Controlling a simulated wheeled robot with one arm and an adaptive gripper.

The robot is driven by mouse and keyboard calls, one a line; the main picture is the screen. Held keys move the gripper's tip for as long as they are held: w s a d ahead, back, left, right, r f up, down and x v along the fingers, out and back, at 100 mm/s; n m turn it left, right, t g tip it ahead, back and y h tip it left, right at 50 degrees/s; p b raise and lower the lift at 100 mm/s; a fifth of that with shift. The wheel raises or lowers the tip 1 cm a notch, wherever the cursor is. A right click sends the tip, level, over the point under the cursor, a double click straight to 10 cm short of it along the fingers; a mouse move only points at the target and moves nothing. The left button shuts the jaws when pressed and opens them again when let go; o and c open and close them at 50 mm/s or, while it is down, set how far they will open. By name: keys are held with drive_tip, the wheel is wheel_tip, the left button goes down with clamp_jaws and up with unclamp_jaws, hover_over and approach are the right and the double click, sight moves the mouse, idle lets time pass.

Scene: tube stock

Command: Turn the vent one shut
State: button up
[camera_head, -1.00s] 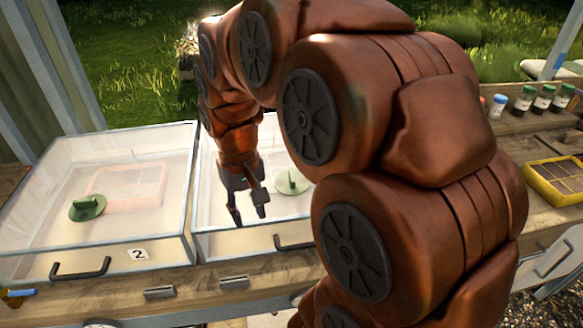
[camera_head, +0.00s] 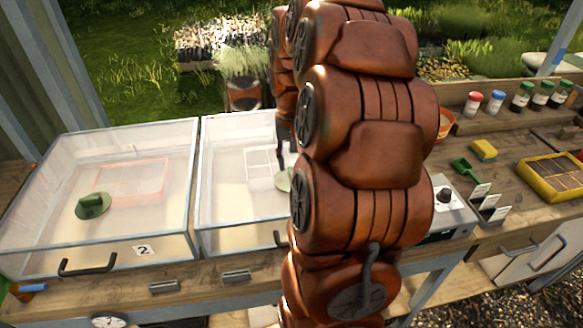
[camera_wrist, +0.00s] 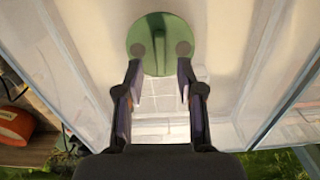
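A round green vent (camera_head: 283,179) with a raised ridge is on the clear lid of the right-hand box (camera_head: 222,158); my arm hides part of it, and this box's number is not visible. In the wrist view the vent (camera_wrist: 143,38) lies just beyond my gripper (camera_wrist: 159,67), its ridge in line with the gap between the fingers. The fingers are open and apart, with nothing between them; I cannot tell whether they touch the vent. Another green vent (camera_head: 92,206) is on the left-hand box (camera_head: 50,245), labelled 2 (camera_head: 143,250).
Several capped bottles (camera_head: 522,96), a yellow-framed tray (camera_head: 553,180), a green scoop (camera_head: 466,169) and a yellow sponge (camera_head: 485,150) stand on the bench at the right. An orange object (camera_wrist: 15,125) shows at the left in the wrist view.

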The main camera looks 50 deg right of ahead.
sight(292, 173)
drive_tip(key=shift+f+p, duration=0.5)
drive_tip(key=shift+f, duration=1.4)
drive_tip(key=shift+c, duration=0.3)
clamp_jaws()
